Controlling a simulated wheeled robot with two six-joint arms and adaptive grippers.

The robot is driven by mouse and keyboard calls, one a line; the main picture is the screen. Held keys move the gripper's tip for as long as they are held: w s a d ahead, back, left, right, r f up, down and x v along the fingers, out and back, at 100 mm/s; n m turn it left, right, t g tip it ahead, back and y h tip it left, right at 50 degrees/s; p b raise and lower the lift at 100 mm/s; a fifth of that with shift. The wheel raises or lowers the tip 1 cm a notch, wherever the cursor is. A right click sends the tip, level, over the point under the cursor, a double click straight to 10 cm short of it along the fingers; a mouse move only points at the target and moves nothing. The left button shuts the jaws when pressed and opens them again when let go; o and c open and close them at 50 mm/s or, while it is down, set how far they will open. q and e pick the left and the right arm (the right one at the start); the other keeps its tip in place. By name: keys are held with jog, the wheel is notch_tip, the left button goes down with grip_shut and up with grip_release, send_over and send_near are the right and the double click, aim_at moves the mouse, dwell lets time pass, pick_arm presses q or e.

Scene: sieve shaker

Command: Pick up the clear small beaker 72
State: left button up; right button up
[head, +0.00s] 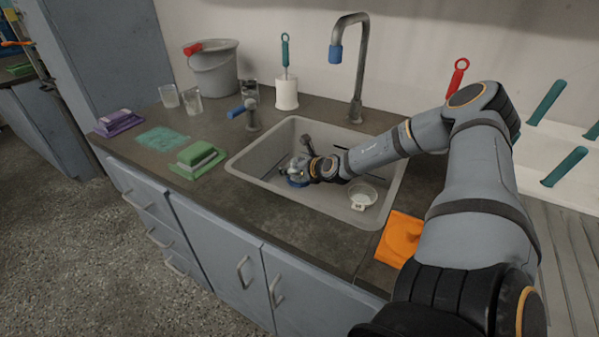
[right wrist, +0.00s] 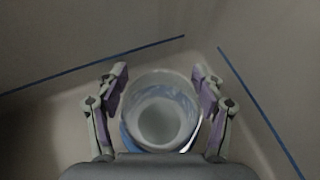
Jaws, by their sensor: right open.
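A clear round beaker (right wrist: 160,118) with a blue band or blue-tinted base sits between the spread fingers of my right gripper (right wrist: 161,88) in the right wrist view. The fingers are open, one on each side, and a gap shows at the upper edge. In the head view my right gripper (head: 302,170) is low inside the sink at its left part, mostly hiding what is under it. Another clear vessel (head: 363,194) with a white label lies in the sink to the right. Its number is too small to read, and I see no number on the first beaker. My left gripper is not in view.
The sink (head: 250,163) walls rise around my right gripper. The faucet (head: 350,60) stands behind. A green sponge (head: 198,160), clear glasses (head: 192,101) and a grey bucket (head: 215,70) are left; an orange cloth (head: 398,238) is right. The front counter is clear.

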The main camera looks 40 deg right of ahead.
jog(key=shift+c, duration=0.3)
grip_shut()
dwell(1.1)
